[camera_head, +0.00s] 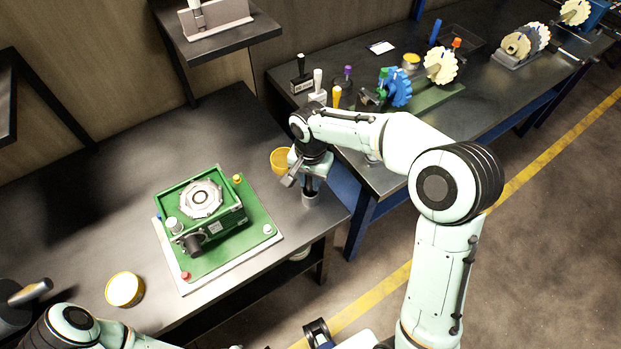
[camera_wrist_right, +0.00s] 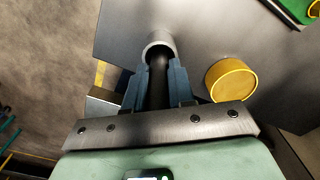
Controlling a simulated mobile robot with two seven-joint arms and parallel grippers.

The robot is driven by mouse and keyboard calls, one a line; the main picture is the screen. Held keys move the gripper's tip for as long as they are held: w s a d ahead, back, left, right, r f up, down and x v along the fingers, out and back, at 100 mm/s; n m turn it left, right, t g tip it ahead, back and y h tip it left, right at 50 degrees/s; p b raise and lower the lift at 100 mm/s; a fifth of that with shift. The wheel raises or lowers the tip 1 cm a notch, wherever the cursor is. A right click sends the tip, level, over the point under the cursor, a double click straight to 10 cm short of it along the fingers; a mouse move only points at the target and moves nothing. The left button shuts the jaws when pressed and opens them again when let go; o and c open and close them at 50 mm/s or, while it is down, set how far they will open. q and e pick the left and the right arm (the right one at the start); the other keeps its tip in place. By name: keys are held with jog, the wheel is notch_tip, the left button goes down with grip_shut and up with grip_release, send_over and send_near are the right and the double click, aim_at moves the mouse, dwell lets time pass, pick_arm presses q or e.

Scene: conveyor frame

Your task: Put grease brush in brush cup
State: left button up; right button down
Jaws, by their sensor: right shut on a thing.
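My right gripper (camera_head: 308,183) is shut on the grease brush (camera_wrist_right: 158,85), whose dark handle stands between the dark blue fingers in the right wrist view. The brush cup (camera_wrist_right: 158,48) is a grey round cup with a thick rim. It also shows in the head view (camera_head: 311,201), on the bench right under the gripper. In the wrist view the far end of the brush overlaps the cup's mouth; how deep it sits is hidden.
A yellow-rimmed bowl (camera_head: 281,161) stands close beside the cup. A green gearbox assembly (camera_head: 218,245) lies on the bench (camera_head: 75,190), with another yellow-rimmed container (camera_head: 125,289) in front. A second table (camera_head: 465,100) holds gears and several coloured-handled tools.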

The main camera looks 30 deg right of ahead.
jog(key=c, duration=1.4)
grip_release()
jog(key=shift+f, duration=0.2)
jog(key=o, duration=0.4)
jog(key=shift+o, duration=0.2)
jog(key=shift+r, duration=0.1)
jog(key=shift+r, duration=0.15)
notch_tip(320, 180, up, 12)
jog(key=shift+p, duration=0.8)
